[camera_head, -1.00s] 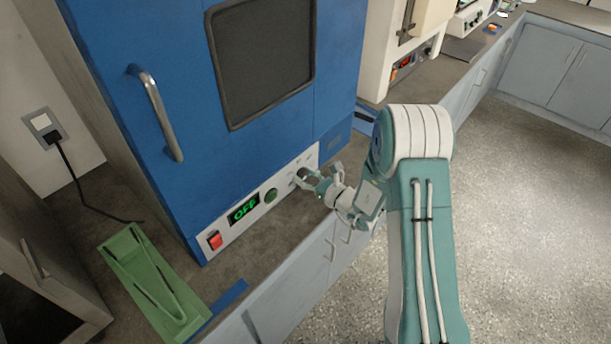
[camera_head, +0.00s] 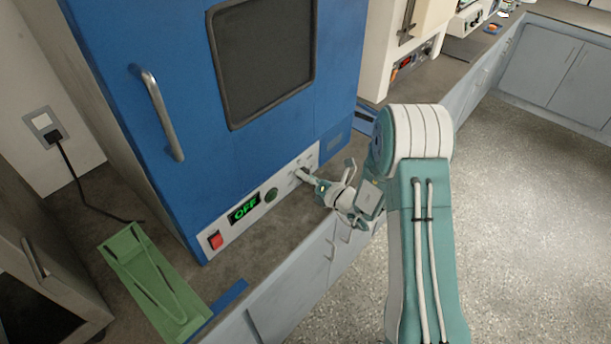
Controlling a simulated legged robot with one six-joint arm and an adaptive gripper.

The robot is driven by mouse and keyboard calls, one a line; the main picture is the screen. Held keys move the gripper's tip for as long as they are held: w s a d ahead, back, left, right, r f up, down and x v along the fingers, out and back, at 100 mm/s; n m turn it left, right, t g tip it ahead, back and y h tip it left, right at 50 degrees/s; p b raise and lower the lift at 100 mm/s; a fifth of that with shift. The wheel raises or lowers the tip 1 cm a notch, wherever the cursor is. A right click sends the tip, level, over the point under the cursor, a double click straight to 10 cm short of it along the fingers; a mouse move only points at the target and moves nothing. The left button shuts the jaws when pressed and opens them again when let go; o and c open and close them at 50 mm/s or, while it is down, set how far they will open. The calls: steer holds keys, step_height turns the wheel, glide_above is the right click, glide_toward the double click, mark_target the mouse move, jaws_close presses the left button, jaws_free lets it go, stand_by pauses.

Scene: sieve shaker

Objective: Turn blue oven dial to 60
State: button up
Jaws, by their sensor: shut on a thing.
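The blue oven (camera_head: 195,115) stands on the counter with its door shut. My gripper (camera_head: 307,175) reaches in from the right and is shut on the dial. The dial's pointer and the scale marks around it are too small to read.
A green rack (camera_head: 153,285) lies on the counter at the front left, beside a blue strip (camera_head: 220,304). A black power cord (camera_head: 80,190) runs from the wall socket. A white instrument (camera_head: 405,60) stands right of the oven. The floor at right is clear.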

steer(key=shift+w+d+m, duration=0.1)
steer(key=shift+w+m, duration=0.1)
steer(key=shift+m, duration=0.9)
steer(key=o, duration=1.2)
steer(key=shift+c, duration=0.2)
steer(key=v, duration=1.2)
